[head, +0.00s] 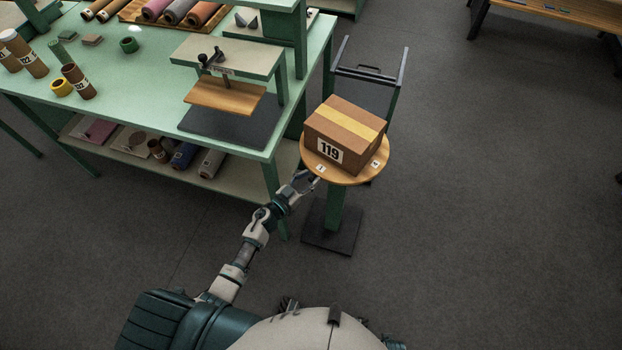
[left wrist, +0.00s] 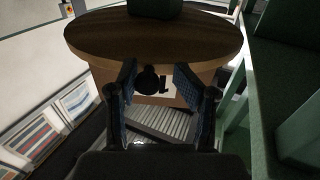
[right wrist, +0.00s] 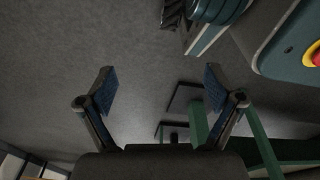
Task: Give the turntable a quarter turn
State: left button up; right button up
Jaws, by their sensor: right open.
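The turntable (head: 352,178) is a round wooden disc on a green post, with small white tags on its rim. A brown cardboard box (head: 362,122) with a yellow tape strip and a label "119" sits on it. My left gripper (head: 308,182) is at the disc's near left edge, its fingers apart. In the left wrist view, the disc (left wrist: 100,40) appears upside down above the open fingers (left wrist: 158,80), with the box below it. I cannot tell whether the fingers touch the rim. My right gripper (right wrist: 160,85) is open and empty, and shows only in the right wrist view.
A green workbench (head: 130,100) with rolls, tubes and a small press stands left of the turntable, close to my left arm. A dark cart (head: 370,80) stands behind the turntable. The floor (head: 490,210) to the right is clear.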

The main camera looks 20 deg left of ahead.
aim_at(307, 166)
pick_arm(q)
jog(key=shift+a, duration=0.65)
jog(key=shift+s+d, duration=0.1)
jog(key=shift+d, duration=0.05)
jog(key=shift+c, duration=1.1)
jog(key=shift+d+r, duration=0.1)
jog(key=shift+d, duration=0.95)
grip_shut()
jog(key=shift+s+d+r, duration=0.15)
jog(key=shift+d+r, duration=0.15)
jog(key=shift+d, duration=0.25)
jog(key=shift+a, duration=0.1)
jog(key=w+a+m+g+h, duration=0.1)
jog(key=w+a+m+h, duration=0.1)
jog(key=a, duration=0.1)
jog(key=w+a+m+g+h, duration=0.1)
jog(key=h, duration=0.1)
jog(key=shift+a+f+g+b, duration=0.1)
jog(key=shift+a+g+b, duration=0.2)
jog(key=shift+a+b, duration=0.1)
jog(key=shift+o, duration=1.1)
grip_release()
jog(key=shift+a, duration=0.15)
jog(key=shift+a+f, duration=0.15)
pick_arm(e)
jog(key=shift+w+a+r, duration=0.8)
jog(key=shift+a, duration=0.05)
